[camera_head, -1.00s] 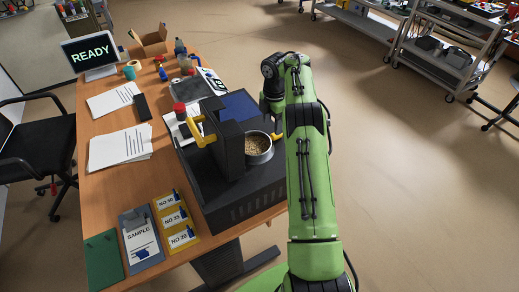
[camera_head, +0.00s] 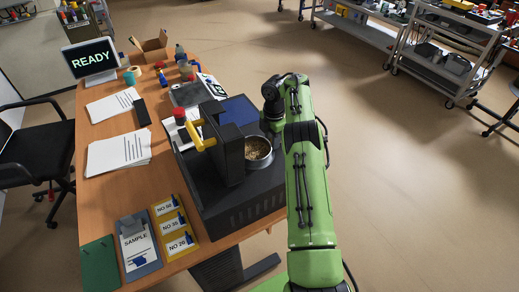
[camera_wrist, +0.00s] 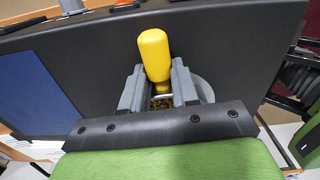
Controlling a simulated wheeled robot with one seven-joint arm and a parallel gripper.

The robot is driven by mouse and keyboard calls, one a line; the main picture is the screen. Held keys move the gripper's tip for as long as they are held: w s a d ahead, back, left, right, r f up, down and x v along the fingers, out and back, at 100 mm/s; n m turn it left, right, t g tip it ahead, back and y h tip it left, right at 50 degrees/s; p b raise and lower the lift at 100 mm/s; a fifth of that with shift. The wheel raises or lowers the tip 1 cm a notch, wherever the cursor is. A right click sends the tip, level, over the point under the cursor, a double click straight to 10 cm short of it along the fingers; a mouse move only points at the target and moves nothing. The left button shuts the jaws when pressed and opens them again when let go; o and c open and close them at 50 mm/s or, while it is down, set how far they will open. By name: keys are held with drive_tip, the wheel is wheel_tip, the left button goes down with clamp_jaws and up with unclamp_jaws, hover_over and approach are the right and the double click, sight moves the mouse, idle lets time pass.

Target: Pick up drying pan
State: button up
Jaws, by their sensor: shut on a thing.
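The drying pan (camera_head: 259,153) is a round grey metal dish with tan grains in it, at the right side of the dark machine (camera_head: 245,205). In the wrist view, the pan's yellow handle (camera_wrist: 154,50) stands between the two grey fingers of my gripper (camera_wrist: 156,84). My gripper is shut on this handle. Part of the pan's grey rim (camera_wrist: 204,90) and some grains show behind the fingers. In the head view my green arm hides the fingers and the handle. I cannot tell whether the pan rests on the machine or is raised.
The machine's upright dark housing (camera_head: 228,150), with a yellow lever (camera_head: 196,135), stands close beside the pan. The wooden table (camera_head: 115,195) holds papers, sample cards (camera_head: 177,227) and bottles. A READY screen (camera_head: 90,58) stands at the back left. Open floor lies to the right.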

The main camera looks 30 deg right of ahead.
clamp_jaws()
wheel_tip(320, 180, up, 10)
drive_tip(key=p, duration=0.3)
drive_tip(key=shift+f, duration=0.1)
